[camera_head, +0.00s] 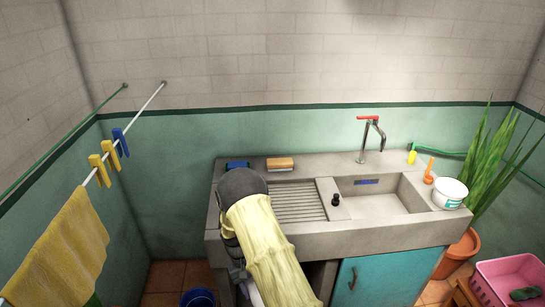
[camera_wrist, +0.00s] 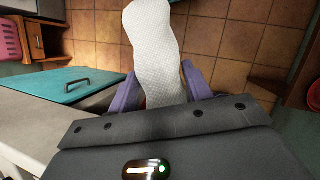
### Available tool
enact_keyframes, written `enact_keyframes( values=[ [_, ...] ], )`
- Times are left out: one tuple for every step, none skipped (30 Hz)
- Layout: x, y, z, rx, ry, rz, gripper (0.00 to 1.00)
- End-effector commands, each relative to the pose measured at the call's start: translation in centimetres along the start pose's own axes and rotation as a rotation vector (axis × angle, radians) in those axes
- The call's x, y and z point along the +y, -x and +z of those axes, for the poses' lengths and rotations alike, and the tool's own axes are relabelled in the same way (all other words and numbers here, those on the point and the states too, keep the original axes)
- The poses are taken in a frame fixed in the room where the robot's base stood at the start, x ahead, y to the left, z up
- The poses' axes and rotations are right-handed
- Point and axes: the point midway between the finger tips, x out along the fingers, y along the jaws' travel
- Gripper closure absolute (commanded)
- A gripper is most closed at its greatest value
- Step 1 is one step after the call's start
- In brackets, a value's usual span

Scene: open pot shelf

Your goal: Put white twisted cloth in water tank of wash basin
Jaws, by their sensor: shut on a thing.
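The white twisted cloth (camera_wrist: 152,45) shows in the wrist view, hanging out between the purple fingers of my gripper (camera_wrist: 163,88). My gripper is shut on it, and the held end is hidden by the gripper. In the head view my yellow arm covers most of the gripper, low at the front left of the wash basin (camera_head: 335,240). The cloth is mostly hidden there. The water tank (camera_head: 385,208) is the sunken basin on the right of the grey sink, below the tap (camera_head: 368,138). My gripper is outside the tank, to its left.
A ribbed washboard (camera_head: 298,203) lies left of the tank. A brush (camera_head: 280,163), a blue item (camera_head: 237,165), a white tub (camera_head: 449,193) and an orange-handled item (camera_head: 429,172) stand around the rim. A teal cabinet door (camera_head: 375,278) is below. A plant (camera_head: 490,165) stands at right.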

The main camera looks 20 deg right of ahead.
Motion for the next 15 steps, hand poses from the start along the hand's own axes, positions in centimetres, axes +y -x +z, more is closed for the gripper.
enact_keyframes(
  values=[
    [0.2,1.2,0.5,0.001,0.000,0.000,0.83],
    [0.2,1.7,0.7,0.001,0.000,0.000,0.83],
    [0.3,2.4,0.9,0.001,0.000,0.000,0.83],
    [0.4,3.0,1.2,0.001,0.000,0.000,0.83],
    [0.6,3.6,1.5,0.001,-0.001,0.000,0.83],
    [0.7,4.5,1.8,0.001,-0.002,0.000,0.83],
    [0.9,5.1,2.1,0.001,-0.003,-0.001,0.83],
    [1.1,5.7,2.4,0.000,-0.004,-0.001,0.83],
    [1.3,6.5,2.7,0.000,-0.006,-0.002,0.83],
    [1.4,7.1,2.9,0.000,-0.007,-0.002,0.83],
    [1.6,7.7,3.2,0.000,-0.007,-0.002,0.83],
    [1.7,8.5,3.5,0.000,-0.008,-0.002,0.83],
    [1.8,9.1,3.8,0.000,-0.008,-0.002,0.83],
    [1.9,9.7,4.0,0.000,-0.007,-0.002,0.83],
    [1.9,10.5,4.3,0.000,-0.007,-0.002,0.83]
  ],
)
